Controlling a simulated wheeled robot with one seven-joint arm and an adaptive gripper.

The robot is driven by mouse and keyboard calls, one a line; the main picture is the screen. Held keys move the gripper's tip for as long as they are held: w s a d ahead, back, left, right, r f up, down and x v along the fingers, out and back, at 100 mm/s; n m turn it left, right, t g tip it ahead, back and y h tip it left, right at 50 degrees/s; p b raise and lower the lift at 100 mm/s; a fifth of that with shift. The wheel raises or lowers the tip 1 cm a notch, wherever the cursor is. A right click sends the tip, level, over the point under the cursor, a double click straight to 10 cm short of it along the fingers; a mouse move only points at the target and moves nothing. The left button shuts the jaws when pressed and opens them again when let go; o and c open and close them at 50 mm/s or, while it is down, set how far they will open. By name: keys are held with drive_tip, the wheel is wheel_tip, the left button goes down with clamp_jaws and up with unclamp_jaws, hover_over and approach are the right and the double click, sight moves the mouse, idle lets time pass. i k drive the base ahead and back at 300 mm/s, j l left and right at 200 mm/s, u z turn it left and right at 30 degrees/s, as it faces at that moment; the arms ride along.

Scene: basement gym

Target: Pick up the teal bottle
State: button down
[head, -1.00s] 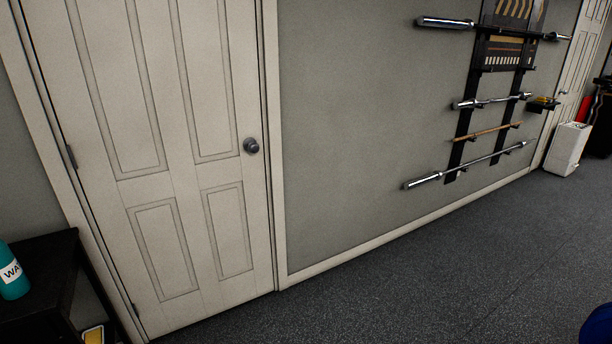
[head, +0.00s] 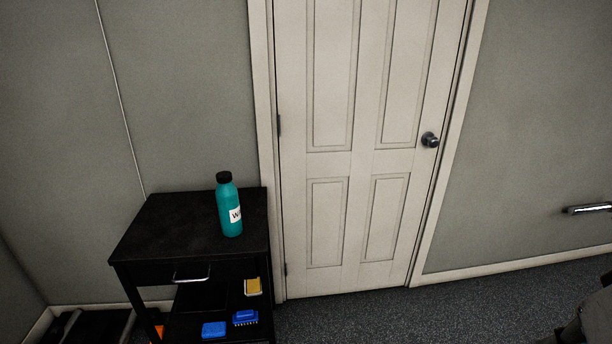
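The teal bottle (head: 229,208) has a black cap and a white label with dark letters, partly turned out of sight. It stands upright on the top of a black cart (head: 165,222), toward the right side of that top. My gripper is not visible in the head view. A dark shape at the lower right edge may be part of my arm, but I cannot tell.
The cart's lower shelf holds a yellow brush (head: 252,287) and blue brushes (head: 214,329). A white door (head: 330,166) stands right of the cart. A metal bar end (head: 588,209) juts from the right wall. Dark floor (head: 450,305) is clear before the door.

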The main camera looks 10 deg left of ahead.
sight(227, 195)
drive_tip(key=u, duration=1.1)
drive_tip(key=i+j+z, duration=0.1)
drive_tip(key=i+z, duration=0.25)
drive_tip(key=i, duration=1.35)
